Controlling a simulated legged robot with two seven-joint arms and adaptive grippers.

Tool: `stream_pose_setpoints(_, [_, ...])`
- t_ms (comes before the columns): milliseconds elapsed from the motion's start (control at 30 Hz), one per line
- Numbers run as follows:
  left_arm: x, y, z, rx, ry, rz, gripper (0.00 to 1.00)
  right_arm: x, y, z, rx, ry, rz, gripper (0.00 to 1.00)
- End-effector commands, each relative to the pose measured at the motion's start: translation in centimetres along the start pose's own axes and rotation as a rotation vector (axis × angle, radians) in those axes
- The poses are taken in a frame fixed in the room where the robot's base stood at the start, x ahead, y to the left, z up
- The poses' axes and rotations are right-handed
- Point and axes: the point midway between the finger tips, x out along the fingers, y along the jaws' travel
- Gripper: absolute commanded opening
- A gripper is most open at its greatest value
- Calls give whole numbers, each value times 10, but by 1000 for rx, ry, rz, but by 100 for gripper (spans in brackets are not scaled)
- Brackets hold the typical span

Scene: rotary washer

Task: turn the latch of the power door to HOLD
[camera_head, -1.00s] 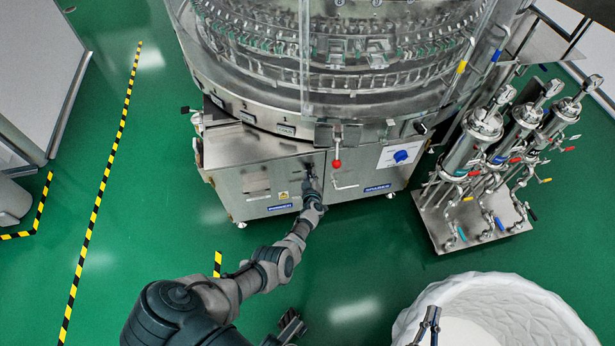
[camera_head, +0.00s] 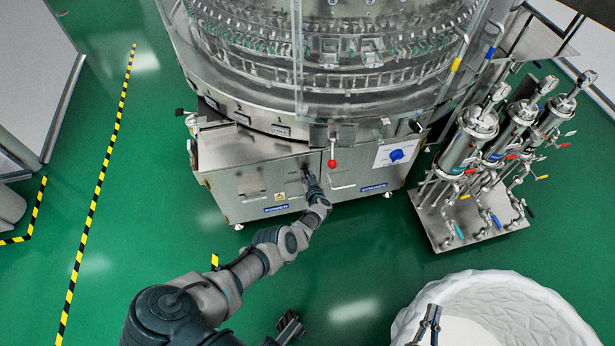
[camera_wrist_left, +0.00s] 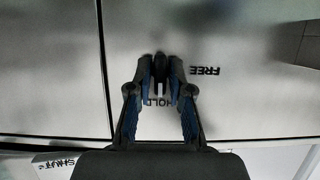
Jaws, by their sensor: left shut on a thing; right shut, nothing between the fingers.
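The power door (camera_head: 255,185) is the steel door on the left of the machine's cabinet front. My left gripper (camera_head: 306,172) reaches to its right part. In the left wrist view, the left gripper (camera_wrist_left: 161,75) is shut on the small dark latch (camera_wrist_left: 160,64). The word FREE (camera_wrist_left: 205,70) is clear to the right of the latch. The word HOLD (camera_wrist_left: 159,102) lies just below the latch, partly hidden between the fingers. The latch's exact angle is mostly hidden. My right gripper (camera_head: 430,318) is at the bottom edge of the head view, shut and empty.
A steel stand with cylinders (camera_head: 480,170) stands to the right. A white round tub (camera_head: 560,305) is at bottom right. The green floor on the left is clear.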

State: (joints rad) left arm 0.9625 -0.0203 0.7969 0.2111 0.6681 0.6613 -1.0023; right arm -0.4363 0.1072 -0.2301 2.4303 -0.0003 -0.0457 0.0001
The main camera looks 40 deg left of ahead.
Motion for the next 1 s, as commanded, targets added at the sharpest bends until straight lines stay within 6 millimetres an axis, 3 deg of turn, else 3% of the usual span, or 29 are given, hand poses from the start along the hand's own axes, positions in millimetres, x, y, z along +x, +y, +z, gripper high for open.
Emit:
stream_pose_setpoints(33, [-4,5,8,5,-15,12,0,0,0,1,1,0,0,0])
stream_pose_setpoints(333, [-4,4,10,5,-17,11,0,0,-1,1,2,-2,-2,0])
stream_pose_setpoints(367, [-4,4,10,5,-17,11,24,0,-1,1,2,-2,-2,0])
stream_pose_setpoints(400, [-4,4,10,5,-17,11,34,0,-1,1,2,-2,-2,0])
stream_pose_setpoints(433, [-4,4,9,4,-16,10,38,0,-1,1,2,-2,-2,0])
stream_pose_setpoints(1000, [-10,6,5,-3,-6,3,38,-3,-1,0,1,-3,-1,0])
